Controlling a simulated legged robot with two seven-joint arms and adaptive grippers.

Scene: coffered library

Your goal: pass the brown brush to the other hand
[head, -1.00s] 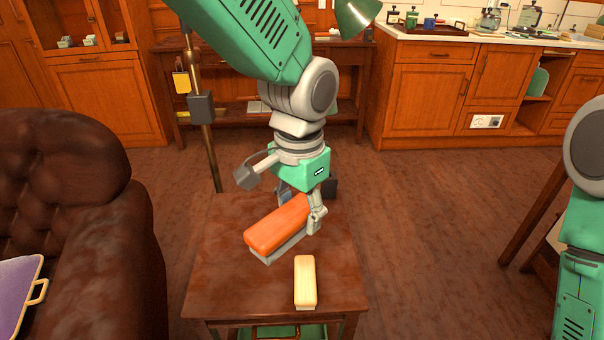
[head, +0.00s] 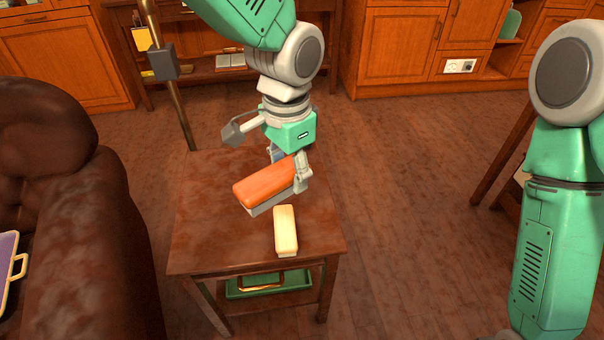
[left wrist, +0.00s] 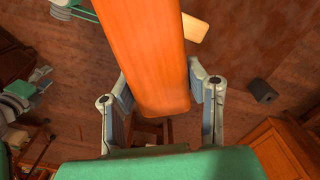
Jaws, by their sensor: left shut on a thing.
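The brown brush (head: 262,184) has an orange-brown wooden back and a grey bristle side facing down. It is over the small dark wooden table (head: 205,235). My left gripper (head: 289,173) is shut across the brush near its far right end. I cannot tell whether the bristles touch the tabletop. In the left wrist view the brush back (left wrist: 150,55) fills the middle, between the two fingers.
A green tray (head: 268,286) sits on the shelf below. A brown leather armchair (head: 90,220) stands close on the left. Open wooden floor (head: 420,200) lies right of the table.

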